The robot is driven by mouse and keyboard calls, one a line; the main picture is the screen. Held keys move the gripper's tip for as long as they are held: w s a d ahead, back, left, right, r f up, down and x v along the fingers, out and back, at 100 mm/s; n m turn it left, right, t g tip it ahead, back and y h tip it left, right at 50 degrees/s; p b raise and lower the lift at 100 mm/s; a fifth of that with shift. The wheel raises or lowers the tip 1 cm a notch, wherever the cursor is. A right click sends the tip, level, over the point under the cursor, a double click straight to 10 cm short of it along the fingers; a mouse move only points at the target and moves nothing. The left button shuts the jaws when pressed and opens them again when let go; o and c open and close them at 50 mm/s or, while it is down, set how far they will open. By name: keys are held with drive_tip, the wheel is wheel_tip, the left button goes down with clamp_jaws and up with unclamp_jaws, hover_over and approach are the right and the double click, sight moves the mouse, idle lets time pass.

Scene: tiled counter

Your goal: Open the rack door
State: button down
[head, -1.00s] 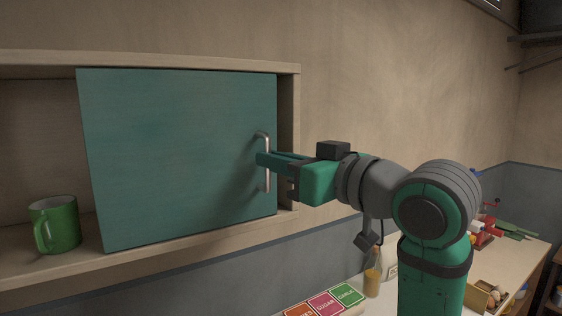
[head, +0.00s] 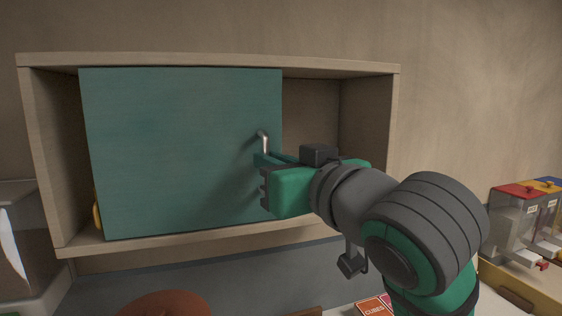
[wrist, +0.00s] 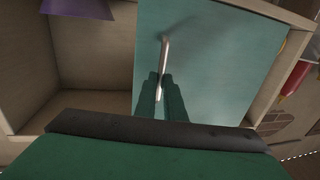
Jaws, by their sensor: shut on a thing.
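The teal rack door (head: 175,150) is a flat sliding panel on the front of a wooden wall rack (head: 230,62). It covers the left and middle of the rack, leaving a wide open bay on the right and a narrow gap on the left. A metal bar handle (head: 265,141) stands upright near the door's right edge. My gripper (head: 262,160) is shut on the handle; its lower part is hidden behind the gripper. In the wrist view the gripper fingers (wrist: 161,85) lie on either side of the handle (wrist: 164,52).
The open bay (head: 311,110) looks empty where visible. A yellow thing (head: 97,213) peeks out at the door's left edge. Below are a reddish-brown round object (head: 165,304) and a labelled card (head: 374,307). Dispensers with coloured lids (head: 524,215) stand at right.

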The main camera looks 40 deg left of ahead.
idle(0.3)
drive_tip(key=c, duration=1.9)
unclamp_jaws()
drive_tip(key=shift+o, duration=0.2)
drive_tip(key=shift+d, duration=0.1)
drive_tip(key=v, duration=1)
drive_tip(key=shift+s+d, duration=0.25)
drive_tip(key=shift+d, duration=0.1)
drive_tip(key=shift+w, duration=0.1)
